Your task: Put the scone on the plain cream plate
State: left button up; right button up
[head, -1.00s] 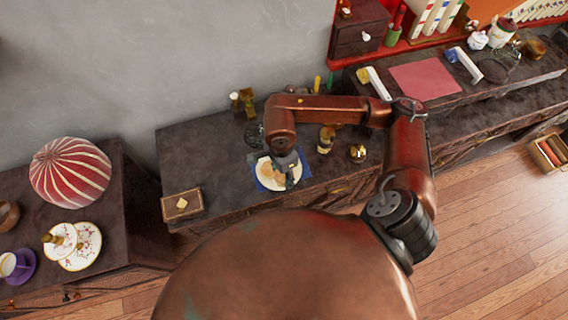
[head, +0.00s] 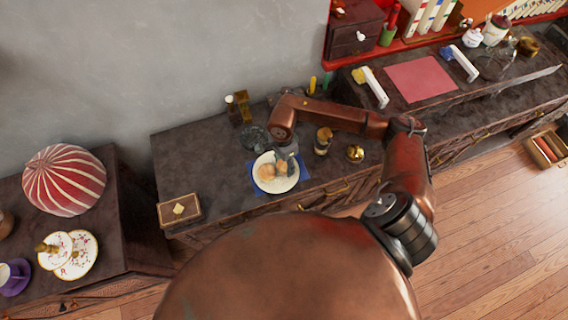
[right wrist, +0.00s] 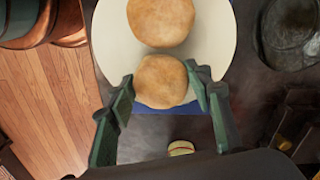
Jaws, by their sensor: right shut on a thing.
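A plain cream plate (head: 261,184) lies on a blue cloth on the dark counter; it also shows in the right wrist view (right wrist: 111,40). One round golden-brown scone (right wrist: 160,20) is on the plate. A second scone (right wrist: 160,84) sits between the fingers of my right gripper (right wrist: 163,84), which is shut on it at the plate's edge. In the head view the two scones (head: 266,172) show close together, with my right gripper (head: 288,170) at their right side. I cannot tell whether the held scone touches the plate. My left gripper is not in view.
A glass dish (head: 254,138) and small bottles (head: 241,106) stand behind the plate. A jar (head: 323,141) and a brass ball (head: 355,153) stand to its right. A box (head: 179,209) is at the counter's left end. Floral plates (head: 76,262) are on the left cabinet.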

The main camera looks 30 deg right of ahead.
jog(key=shift+f, duration=0.2)
jog(key=o, duration=1.2)
jog(key=shift+c, duration=0.2)
jog(key=shift+r, duration=0.15)
notch_tip(320, 180, up, 12)
jog(key=shift+w+p, duration=0.3)
jog(key=shift+p, duration=0.1)
jog(key=shift+a, duration=0.1)
